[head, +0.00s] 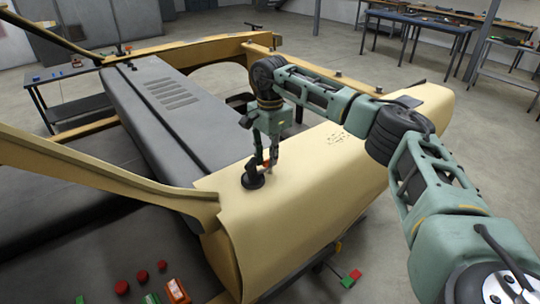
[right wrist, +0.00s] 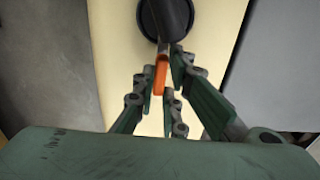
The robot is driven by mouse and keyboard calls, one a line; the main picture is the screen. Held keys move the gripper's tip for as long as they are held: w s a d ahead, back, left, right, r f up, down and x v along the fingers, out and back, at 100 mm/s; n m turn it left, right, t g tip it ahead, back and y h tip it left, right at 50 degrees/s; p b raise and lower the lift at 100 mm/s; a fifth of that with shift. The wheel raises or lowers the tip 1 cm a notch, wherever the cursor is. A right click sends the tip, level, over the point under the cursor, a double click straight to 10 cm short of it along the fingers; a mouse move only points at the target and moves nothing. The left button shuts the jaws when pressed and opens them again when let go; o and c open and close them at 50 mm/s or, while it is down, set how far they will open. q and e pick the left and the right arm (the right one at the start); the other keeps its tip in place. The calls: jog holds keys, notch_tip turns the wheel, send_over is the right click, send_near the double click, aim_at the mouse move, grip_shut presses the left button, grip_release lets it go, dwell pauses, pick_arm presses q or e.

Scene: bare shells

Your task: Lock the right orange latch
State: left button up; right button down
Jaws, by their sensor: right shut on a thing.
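The orange latch (right wrist: 160,75) shows in the right wrist view as a small orange piece between my right fingers, at the end of a dark stem from a black round base (right wrist: 147,20). In the head view the black base (head: 252,180) sits on the tan shell's rounded side. My right gripper (head: 266,163) points down onto the latch just beside that base; its fingers also show in the right wrist view (right wrist: 168,80). The gripper is shut on the latch, and the fingers partly hide it. My left gripper is in neither view.
The tan shell (head: 300,225) wraps around a dark grey panel (head: 165,100) with slots. A tan beam (head: 110,178) crosses at left. Red buttons (head: 142,276) and small coloured blocks lie at the lower left. Worktables (head: 420,22) stand at the back right, with open floor before them.

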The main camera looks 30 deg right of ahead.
jog(key=shift+w+r+n, duration=0.1)
jog(key=shift+r+n, duration=0.1)
jog(key=shift+n, duration=0.3)
jog(key=c, duration=1.8)
grip_release()
jog(key=shift+f, duration=0.15)
notch_tip(320, 180, up, 12)
